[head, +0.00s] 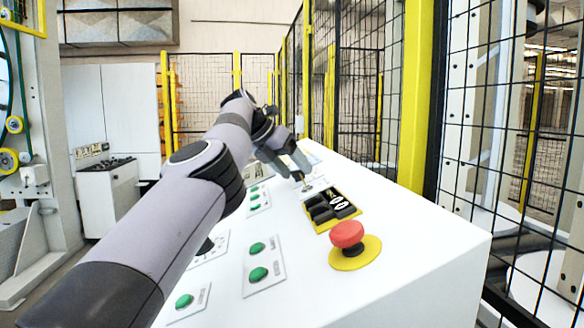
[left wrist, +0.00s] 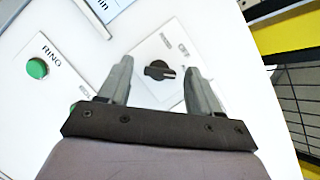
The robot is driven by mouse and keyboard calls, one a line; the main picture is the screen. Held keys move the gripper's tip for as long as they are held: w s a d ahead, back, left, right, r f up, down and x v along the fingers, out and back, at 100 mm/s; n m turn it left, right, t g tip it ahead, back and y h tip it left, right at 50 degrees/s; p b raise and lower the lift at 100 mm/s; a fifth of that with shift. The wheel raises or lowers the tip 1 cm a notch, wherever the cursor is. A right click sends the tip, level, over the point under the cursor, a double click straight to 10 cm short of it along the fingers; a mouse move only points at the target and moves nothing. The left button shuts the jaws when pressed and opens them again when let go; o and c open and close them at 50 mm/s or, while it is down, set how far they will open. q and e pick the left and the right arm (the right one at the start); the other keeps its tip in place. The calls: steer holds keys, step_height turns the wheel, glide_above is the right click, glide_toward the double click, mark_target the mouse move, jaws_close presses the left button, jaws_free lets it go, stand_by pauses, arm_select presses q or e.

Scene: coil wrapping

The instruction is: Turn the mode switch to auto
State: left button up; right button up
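The mode switch, a small black rotary knob (left wrist: 158,70) with a light pointer mark, sits on a white label plate in the left wrist view. Its pointer lies roughly sideways, toward the picture's right; the small lettering beside it is too blurred to read surely. My left gripper (left wrist: 158,82) is open, with one finger on each side of the knob in the picture. I see gaps between fingers and knob and cannot tell the height above it. In the head view my left gripper (head: 299,170) is over the far part of the white console. My right gripper is not in view.
The white console (head: 420,245) carries a red emergency button (head: 347,235) on a yellow base, a black-and-yellow switch block (head: 331,210) and several green buttons (head: 258,274). A yellow-framed mesh fence (head: 415,95) runs along the right. A white cabinet (head: 112,190) stands at left.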

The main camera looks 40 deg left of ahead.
arm_select(q)
steer(key=b+v, duration=0.1)
steer(key=v, duration=0.6)
steer(key=shift+s, duration=0.1)
stand_by(0.5)
